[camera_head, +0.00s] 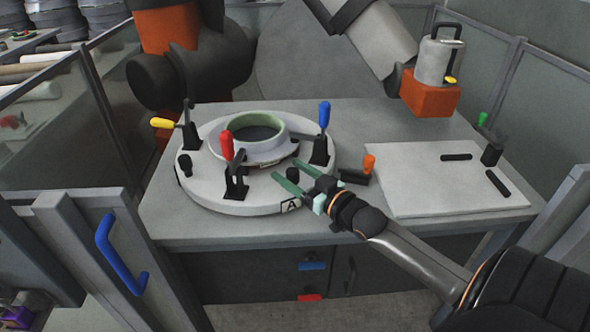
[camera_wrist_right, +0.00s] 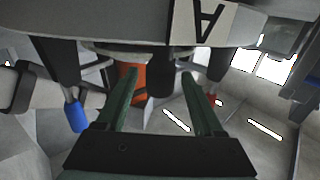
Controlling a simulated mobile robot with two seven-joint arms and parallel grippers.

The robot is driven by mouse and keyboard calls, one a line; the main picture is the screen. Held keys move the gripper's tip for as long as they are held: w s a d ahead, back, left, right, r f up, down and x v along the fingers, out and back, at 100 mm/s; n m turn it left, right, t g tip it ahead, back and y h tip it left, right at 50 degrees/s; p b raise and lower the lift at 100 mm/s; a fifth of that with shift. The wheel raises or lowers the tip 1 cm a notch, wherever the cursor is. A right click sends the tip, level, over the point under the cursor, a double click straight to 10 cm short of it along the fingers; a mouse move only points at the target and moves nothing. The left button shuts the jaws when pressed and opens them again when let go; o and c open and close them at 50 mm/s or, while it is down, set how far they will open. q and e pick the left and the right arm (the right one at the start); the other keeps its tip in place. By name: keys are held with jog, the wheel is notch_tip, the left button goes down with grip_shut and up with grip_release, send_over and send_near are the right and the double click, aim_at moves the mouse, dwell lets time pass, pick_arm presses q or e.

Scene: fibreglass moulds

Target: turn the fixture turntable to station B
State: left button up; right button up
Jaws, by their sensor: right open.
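The fixture turntable (camera_head: 225,195) is a round white disc on the grey table, carrying a white ring mould with a green rim (camera_head: 258,140). Its front edge bears a label "A" (camera_head: 291,206), which shows upside down in the right wrist view (camera_wrist_right: 203,22). Black pegs stand on the disc, one at its right front (camera_head: 292,174) and one at its left (camera_head: 185,162). My right gripper (camera_head: 285,168) is open, its green fingers at the disc's right front on either side of the right peg in the head view. I cannot tell whether they touch it. My left gripper is out of view.
Toggle clamps with yellow (camera_head: 162,123), red (camera_head: 227,145) and blue (camera_head: 324,114) handles rise from the disc.

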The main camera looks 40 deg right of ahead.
jog(key=shift+s, duration=0.15)
jog(key=s+d, duration=0.1)
jog(key=s, duration=1.1)
jog(key=shift+p, duration=0.45)
jog(key=shift+s+d, duration=0.1)
